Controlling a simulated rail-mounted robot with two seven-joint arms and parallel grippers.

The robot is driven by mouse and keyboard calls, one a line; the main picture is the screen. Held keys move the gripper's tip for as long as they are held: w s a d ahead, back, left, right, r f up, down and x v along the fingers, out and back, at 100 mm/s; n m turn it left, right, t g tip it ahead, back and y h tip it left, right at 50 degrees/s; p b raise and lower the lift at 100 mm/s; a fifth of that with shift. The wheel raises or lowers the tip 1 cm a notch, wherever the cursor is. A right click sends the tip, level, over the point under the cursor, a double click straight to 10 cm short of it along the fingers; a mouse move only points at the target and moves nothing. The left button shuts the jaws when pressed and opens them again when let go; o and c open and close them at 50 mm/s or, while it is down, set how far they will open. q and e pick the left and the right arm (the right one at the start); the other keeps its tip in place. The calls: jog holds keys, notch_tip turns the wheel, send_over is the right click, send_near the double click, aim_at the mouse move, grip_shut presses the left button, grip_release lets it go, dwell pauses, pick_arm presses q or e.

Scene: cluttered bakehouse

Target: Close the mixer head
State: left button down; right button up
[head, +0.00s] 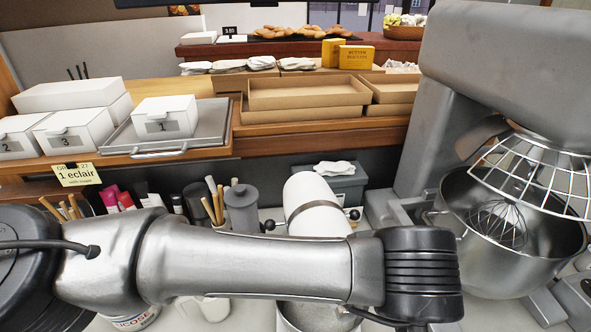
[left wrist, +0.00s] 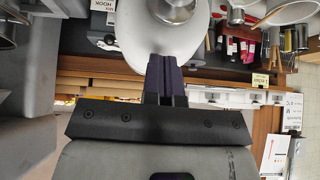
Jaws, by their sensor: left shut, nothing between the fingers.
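A small white stand mixer (head: 315,205) with a grey band stands mid-counter in the head view, partly hidden behind my left arm. Its rounded head looks tilted up, and a metal bowl (head: 305,318) shows below the arm. In the head view the left gripper's fingers are hidden. My right gripper is in neither view.
A large grey mixer (head: 505,60) with a wire guard (head: 540,175) and steel bowl (head: 470,205) stands close on the right. A grey canister (head: 241,210) and utensils crowd the left. Behind are a grey bin (head: 345,185) and a shelf with a tray (head: 215,112) and white boxes.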

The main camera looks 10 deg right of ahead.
pick_arm(q)
jog(key=shift+t, duration=0.5)
jog(key=f+b, duration=0.1)
jog(key=s+f+b, duration=0.1)
jog(key=f+b, duration=0.1)
jog(key=f, duration=0.1)
jog(key=shift+s, duration=0.4)
jog(key=shift+s+f+b, duration=0.25)
jog(key=shift+f+b, duration=0.2)
jog(key=shift+b, duration=0.1)
jog(key=shift+s+f+b, duration=0.2)
jog(key=shift+f+b, duration=0.25)
jog(key=shift+b, duration=0.1)
jog(key=shift+f, duration=0.15)
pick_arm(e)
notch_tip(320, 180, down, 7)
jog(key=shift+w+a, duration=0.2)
pick_arm(q)
jog(key=shift+f, duration=0.15)
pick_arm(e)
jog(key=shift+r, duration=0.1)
